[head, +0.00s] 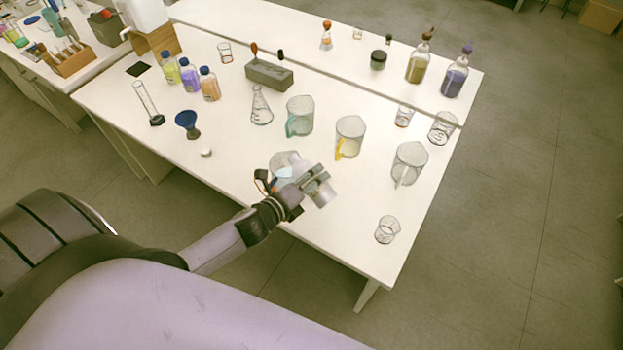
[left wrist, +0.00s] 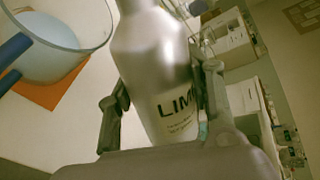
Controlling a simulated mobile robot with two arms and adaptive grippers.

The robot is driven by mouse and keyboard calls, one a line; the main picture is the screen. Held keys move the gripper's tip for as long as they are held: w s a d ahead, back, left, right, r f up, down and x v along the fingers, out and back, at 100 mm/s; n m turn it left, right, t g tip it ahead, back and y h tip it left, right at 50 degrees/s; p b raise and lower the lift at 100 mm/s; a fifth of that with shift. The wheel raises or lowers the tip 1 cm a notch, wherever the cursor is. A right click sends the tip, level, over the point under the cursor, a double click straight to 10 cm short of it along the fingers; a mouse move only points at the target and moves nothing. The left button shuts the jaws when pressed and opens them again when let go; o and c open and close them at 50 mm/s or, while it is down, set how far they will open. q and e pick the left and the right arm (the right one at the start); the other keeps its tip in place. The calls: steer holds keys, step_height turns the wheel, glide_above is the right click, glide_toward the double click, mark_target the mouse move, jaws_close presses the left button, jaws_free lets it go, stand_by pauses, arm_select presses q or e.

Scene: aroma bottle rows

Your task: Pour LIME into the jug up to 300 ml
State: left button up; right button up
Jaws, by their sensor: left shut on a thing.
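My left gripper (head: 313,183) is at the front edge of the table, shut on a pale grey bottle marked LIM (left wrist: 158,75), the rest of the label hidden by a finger. The bottle's neck runs out of the top of the left wrist view, so its mouth is hidden. A clear jug (head: 282,157) stands beside the gripper, partly covered by it. In the left wrist view the jug (left wrist: 95,25) has a blue handle and holds pale bluish liquid. Its level marks cannot be read. My right gripper is not in view.
An orange mat (left wrist: 62,92) shows under the jug. Other jugs stand nearby: one green-handled (head: 300,112), one yellow-handled (head: 350,132), one white-handled (head: 409,160). A small beaker (head: 387,230) is near the right front edge. A blue funnel (head: 187,122) and several bottles stand left.

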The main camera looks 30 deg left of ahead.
arm_select(q)
steer(key=shift+r+p, duration=0.3)
steer(key=shift+p, duration=0.15)
steer(key=shift+f+b, duration=0.25)
steer(key=shift+b, duration=0.05)
steer(key=shift+r+n+h+p, duration=0.3)
steer(key=shift+p, duration=0.45)
stand_by(1.3)
steer(key=shift+w+a+r+n+g+h+p, duration=0.25)
steer(key=shift+a+r+n+p, duration=0.3)
steer(key=shift+p, duration=0.9)
stand_by(3.8)
